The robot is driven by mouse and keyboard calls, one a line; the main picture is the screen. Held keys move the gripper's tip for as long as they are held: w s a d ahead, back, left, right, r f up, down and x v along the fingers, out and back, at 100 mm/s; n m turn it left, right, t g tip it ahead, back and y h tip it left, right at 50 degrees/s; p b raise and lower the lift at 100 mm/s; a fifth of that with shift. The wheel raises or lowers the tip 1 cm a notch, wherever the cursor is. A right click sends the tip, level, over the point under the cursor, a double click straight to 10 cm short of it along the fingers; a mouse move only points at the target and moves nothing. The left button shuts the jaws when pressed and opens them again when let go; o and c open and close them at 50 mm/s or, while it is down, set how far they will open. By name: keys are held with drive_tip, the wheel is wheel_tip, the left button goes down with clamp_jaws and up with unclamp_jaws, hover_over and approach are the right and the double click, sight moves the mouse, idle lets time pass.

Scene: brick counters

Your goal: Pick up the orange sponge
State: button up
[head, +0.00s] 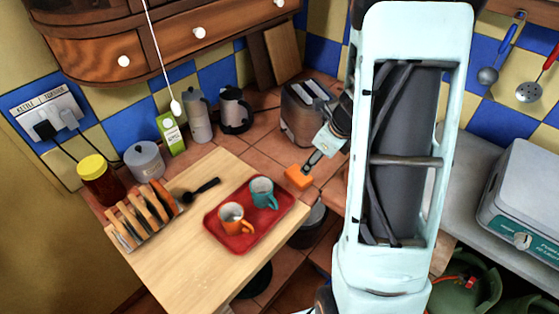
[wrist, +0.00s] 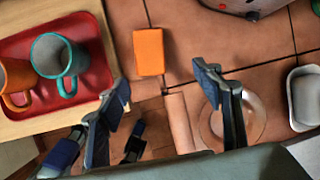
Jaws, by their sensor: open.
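The orange sponge (head: 298,178) is a small block lying on the terracotta tiled counter, in front of the toaster and to the right of the red tray. It also shows in the wrist view (wrist: 149,52), fully visible, just beyond my fingertips. My gripper (head: 309,163) is above the counter close to the sponge. In the wrist view my gripper (wrist: 163,90) has its two blue-padded fingers spread wide with nothing between the pads. The sponge lies ahead of the gap, nearer the left finger's side. I see no contact with it.
The red tray (head: 226,243) with two mugs sits on the wooden board (head: 160,262) left of the sponge. The toaster (head: 300,115) stands behind it. In the wrist view, a white dish (wrist: 306,100) is at right and a round clear item (wrist: 254,118) lies behind my right finger.

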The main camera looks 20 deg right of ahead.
drive_tip(key=m, duration=0.2)
hover_over(299, 175)
drive_tip(key=s+d, duration=0.2)
drive_tip(key=shift+y, duration=0.3)
wheel_tip(299, 175, down, 6)
drive_tip(key=shift+s+r+b, duration=0.15)
drive_tip(key=shift+r+b, duration=0.1)
drive_tip(key=shift+b, duration=0.2)
drive_tip(key=shift+a+b+x, duration=0.15)
drive_tip(key=shift+a+x, duration=0.05)
drive_tip(key=shift+x, duration=1.15)
drive_tip(key=shift+a+b+x, duration=0.15)
drive_tip(key=shift+a+x, duration=0.1)
drive_tip(key=shift+x, duration=1.1)
drive_tip(key=shift+r, duration=0.2)
drive_tip(key=c, duration=1)
